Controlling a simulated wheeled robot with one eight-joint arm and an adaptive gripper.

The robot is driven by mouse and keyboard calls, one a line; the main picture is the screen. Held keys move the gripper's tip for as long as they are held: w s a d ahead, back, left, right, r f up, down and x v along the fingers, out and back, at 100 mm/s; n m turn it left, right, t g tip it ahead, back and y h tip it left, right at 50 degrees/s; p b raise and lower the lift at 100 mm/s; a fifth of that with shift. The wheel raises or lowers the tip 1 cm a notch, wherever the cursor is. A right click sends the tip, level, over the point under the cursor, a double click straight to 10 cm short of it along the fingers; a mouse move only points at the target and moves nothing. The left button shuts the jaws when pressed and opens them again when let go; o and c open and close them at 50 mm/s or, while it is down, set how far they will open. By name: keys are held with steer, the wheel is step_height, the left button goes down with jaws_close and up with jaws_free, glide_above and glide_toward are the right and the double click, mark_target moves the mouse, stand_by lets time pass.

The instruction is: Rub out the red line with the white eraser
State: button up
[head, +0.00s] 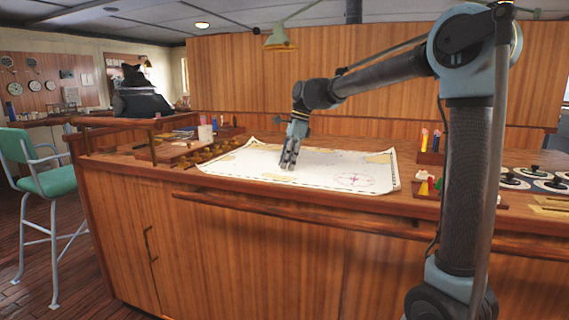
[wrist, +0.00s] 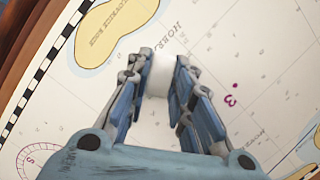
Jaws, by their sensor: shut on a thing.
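My gripper (head: 288,164) reaches down over the white paper chart (head: 238,168) on the wooden chart table. In the wrist view its fingers (wrist: 159,82) are shut on the white eraser (wrist: 159,73), a small pale block between the fingertips. The eraser is at or just above the chart's surface; I cannot tell whether it touches. I see no red line in either view; the gripper and eraser hide part of the chart. A magenta dot and figure (wrist: 232,94) are printed to the right of the fingers.
A compass rose (head: 354,180) is printed near the chart's right corner. A wooden pen holder (head: 431,157) and small coloured pieces (head: 425,186) stand right of the chart. A wooden rack with brass pieces (head: 207,153) lies to its left. A green lamp (head: 278,38) hangs above.

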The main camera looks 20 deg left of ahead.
stand_by(0.3)
steer(key=shift+w+d, duration=0.1)
steer(key=shift+d, duration=1.1)
steer(key=shift+w+d, duration=0.1)
steer(key=shift+d, duration=1.05)
steer(key=shift+r, duration=3)
